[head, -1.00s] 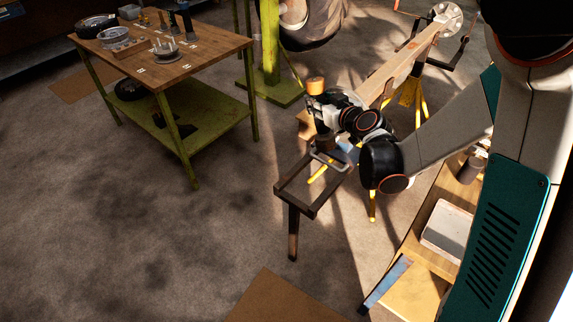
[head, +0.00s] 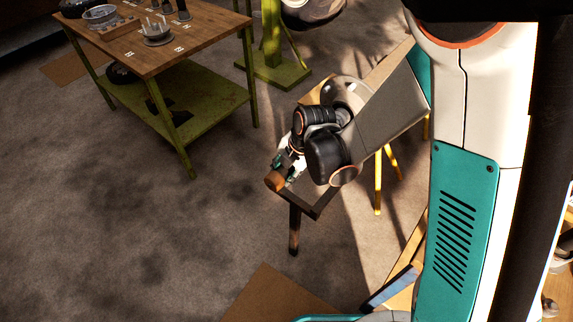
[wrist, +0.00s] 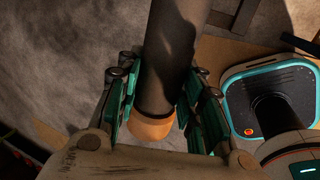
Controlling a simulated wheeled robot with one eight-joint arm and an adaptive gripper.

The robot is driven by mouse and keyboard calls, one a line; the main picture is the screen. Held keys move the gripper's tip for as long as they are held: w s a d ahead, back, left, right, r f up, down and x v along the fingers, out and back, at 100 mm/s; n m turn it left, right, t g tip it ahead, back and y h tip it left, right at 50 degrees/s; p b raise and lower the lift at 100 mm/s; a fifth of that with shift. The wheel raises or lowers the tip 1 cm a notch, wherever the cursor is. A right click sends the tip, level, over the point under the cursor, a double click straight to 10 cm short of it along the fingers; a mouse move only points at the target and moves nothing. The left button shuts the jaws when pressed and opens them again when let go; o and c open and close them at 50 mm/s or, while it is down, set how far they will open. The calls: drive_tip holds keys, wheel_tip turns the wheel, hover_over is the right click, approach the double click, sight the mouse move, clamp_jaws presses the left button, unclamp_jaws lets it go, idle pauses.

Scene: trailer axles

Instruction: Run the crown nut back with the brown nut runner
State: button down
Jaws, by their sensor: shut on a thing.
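My gripper (head: 288,161) is shut on the brown nut runner (head: 275,180). In the wrist view the nut runner (wrist: 174,60) is a thick dark cylinder with an orange-brown end, held between the teal pads of my gripper (wrist: 160,92). Its dark length runs away toward the top edge. I cannot make out the crown nut in either view.
A dark open-framed stand (head: 328,202) is under and beside my gripper. A green-legged workbench (head: 190,48) with parts on top stands at upper left. A green post on a base (head: 272,75) is behind. A blue bar (head: 390,289) lies at lower right. Floor at left is clear.

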drive_tip(key=shift+s, duration=0.1)
drive_tip(key=shift+d+r, duration=0.15)
idle(0.4)
drive_tip(key=shift+w+d+b, duration=0.1)
drive_tip(key=shift+w+d, duration=0.95)
drive_tip(key=shift+w, duration=0.3)
drive_tip(key=shift+w+d+b, duration=0.15)
drive_tip(key=shift+w+d, duration=0.9)
drive_tip(key=shift+w, duration=0.35)
drive_tip(key=shift+w+d+b, duration=0.1)
drive_tip(key=shift+w+d, duration=0.95)
drive_tip(key=shift+w, duration=0.3)
drive_tip(key=shift+w+d, duration=0.2)
drive_tip(key=shift+s+a+b, duration=0.55)
drive_tip(key=shift+s+a, duration=0.15)
drive_tip(key=shift+s, duration=0.2)
idle(1.7)
